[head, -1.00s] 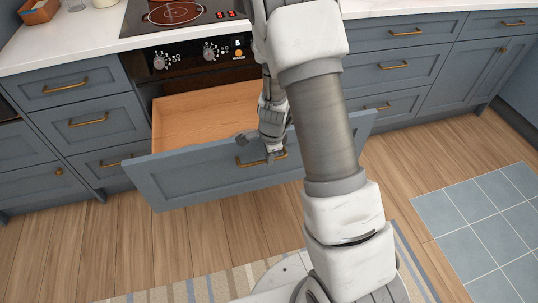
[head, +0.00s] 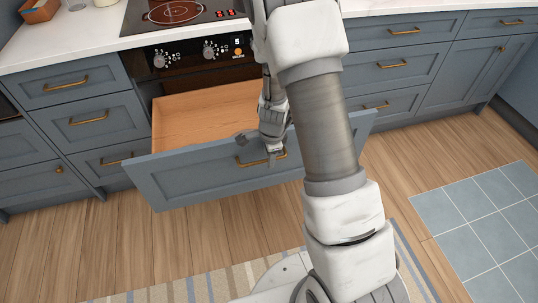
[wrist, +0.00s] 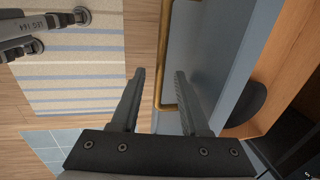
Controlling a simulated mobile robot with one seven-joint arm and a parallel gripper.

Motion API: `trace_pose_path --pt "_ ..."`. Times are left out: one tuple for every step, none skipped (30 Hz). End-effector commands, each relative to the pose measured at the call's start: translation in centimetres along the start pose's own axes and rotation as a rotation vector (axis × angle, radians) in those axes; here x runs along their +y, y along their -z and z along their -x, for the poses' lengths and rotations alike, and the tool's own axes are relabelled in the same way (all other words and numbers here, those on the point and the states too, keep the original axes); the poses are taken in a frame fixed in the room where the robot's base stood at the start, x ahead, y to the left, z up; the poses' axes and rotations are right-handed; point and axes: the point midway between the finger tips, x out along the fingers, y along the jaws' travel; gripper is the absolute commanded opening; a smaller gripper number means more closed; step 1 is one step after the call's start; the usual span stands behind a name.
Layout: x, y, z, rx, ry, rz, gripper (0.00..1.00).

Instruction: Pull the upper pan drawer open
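The upper pan drawer (head: 215,180) under the oven panel stands pulled well out, its bare wooden inside (head: 200,115) showing. It also shows in the wrist view (wrist: 212,50), with its blue-grey front. Its brass bar handle (head: 248,162) runs across the front and shows in the wrist view (wrist: 163,70). My gripper (head: 275,155) is at the handle, partly covered by my arm in the head view. In the wrist view my gripper (wrist: 158,75) has its two fingers apart, with the handle in line with the gap and not clamped. The drawer appears empty where visible.
Blue-grey drawers (head: 85,85) with brass handles flank the oven controls (head: 205,52). A cooktop (head: 180,12) and white counter (head: 60,45) lie above. Wooden floor (head: 160,240) is clear before the drawer. A striped rug (head: 180,292) lies nearest me.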

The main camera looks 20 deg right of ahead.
Motion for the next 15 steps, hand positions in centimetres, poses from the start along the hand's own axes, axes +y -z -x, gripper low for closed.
trace_pose_path --pt "0.0 0.0 0.0 0.000 0.000 0.000 0.45" --pt "0.0 0.0 0.0 0.000 0.000 0.000 0.45" --pt "0.0 0.0 0.0 0.000 0.000 0.000 0.45" --pt "0.0 0.0 0.0 0.000 0.000 0.000 0.45" --pt "0.0 0.0 0.1 0.000 0.000 0.000 0.45" --pt "0.0 0.0 0.3 0.000 0.000 0.000 0.45" --pt "0.0 0.0 0.5 0.000 0.000 0.000 0.45" --pt "0.0 0.0 0.8 0.001 0.001 0.000 0.45" --pt "-0.1 0.0 1.3 0.001 0.001 0.000 0.45" --pt "-0.1 0.0 1.8 0.001 0.002 0.000 0.45" --pt "-0.1 0.0 2.4 0.001 0.002 0.001 0.45" --pt "-0.1 -0.1 3.2 0.000 0.002 0.001 0.45" --pt "-0.2 -0.1 3.9 0.000 0.003 0.001 0.45" --pt "-0.2 -0.1 4.6 0.000 0.004 0.002 0.45" --pt "-0.2 -0.1 5.7 0.000 0.004 0.002 0.45"
